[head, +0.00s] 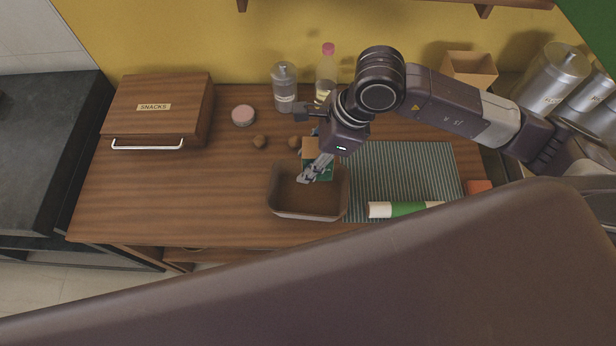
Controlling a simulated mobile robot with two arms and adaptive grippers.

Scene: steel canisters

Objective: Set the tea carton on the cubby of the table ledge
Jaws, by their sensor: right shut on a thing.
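The tea carton appears to be the small green and tan box (311,146) at the middle of the wooden table, partly hidden behind my right gripper (315,172). My right gripper points down from the upper right and is shut on it, just at the back rim of a brown open bin (309,213). I cannot tell whether the carton touches the table or the bin. Below the table's front edge there is a dark open space with a lower wooden board (190,255); the cubby is not clearly visible. My left gripper is out of view.
A wooden SNACKS box (158,105) stands at the back left. A pink-topped tin (243,116), a glass jar (285,88) and a bottle (327,72) stand behind. A striped mat (405,170) with a green-white roll (400,209) lies right. The front-left tabletop is clear.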

